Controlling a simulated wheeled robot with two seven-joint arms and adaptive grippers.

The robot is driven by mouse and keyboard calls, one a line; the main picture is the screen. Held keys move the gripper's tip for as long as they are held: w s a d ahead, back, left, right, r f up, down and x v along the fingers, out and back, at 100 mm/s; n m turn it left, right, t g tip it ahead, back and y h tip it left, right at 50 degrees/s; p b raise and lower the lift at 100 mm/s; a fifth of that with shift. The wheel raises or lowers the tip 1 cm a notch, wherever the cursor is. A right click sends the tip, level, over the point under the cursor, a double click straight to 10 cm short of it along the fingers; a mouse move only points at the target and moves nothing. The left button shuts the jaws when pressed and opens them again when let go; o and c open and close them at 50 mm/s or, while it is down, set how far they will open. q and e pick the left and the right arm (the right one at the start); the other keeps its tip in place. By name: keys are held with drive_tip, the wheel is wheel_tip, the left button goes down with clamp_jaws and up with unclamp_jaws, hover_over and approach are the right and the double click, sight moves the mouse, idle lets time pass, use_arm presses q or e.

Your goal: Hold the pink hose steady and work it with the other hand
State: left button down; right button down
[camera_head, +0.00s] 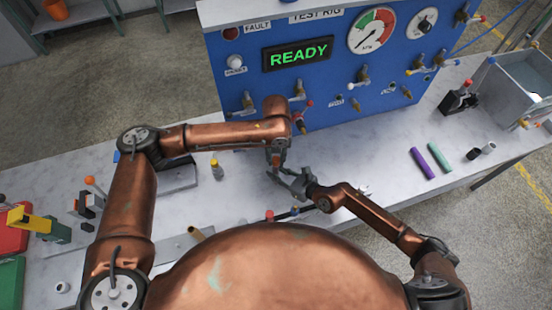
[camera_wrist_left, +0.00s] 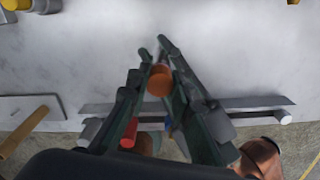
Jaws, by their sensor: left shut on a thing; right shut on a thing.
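My left gripper (camera_head: 277,160) reaches down over the middle of the bench and is shut. In the left wrist view its dark fingers (camera_wrist_left: 165,72) close on a round orange-brown piece (camera_wrist_left: 159,81). I cannot tell whether this is part of the pink hose; no clearly pink length shows. My right gripper (camera_head: 289,180) comes in from the right, just below and beside the left one. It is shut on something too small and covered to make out.
The blue test rig (camera_head: 330,75) with its dial and valves stands behind the grippers. A purple tube (camera_head: 430,163) and a green tube (camera_head: 439,158) lie at right, near a grey bin (camera_head: 510,85). Bare bench lies between.

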sight(276, 159)
use_arm(q)
drive_tip(key=shift+r, duration=0.7)
idle(0.5)
drive_tip(key=shift+r, duration=2.2)
drive_tip(key=shift+r, duration=0.1)
drive_tip(key=shift+r, duration=1.4)
use_arm(e)
drive_tip(key=c, duration=1.7)
unclamp_jaws()
drive_tip(key=shift+o, duration=0.2)
drive_tip(key=v, duration=1.2)
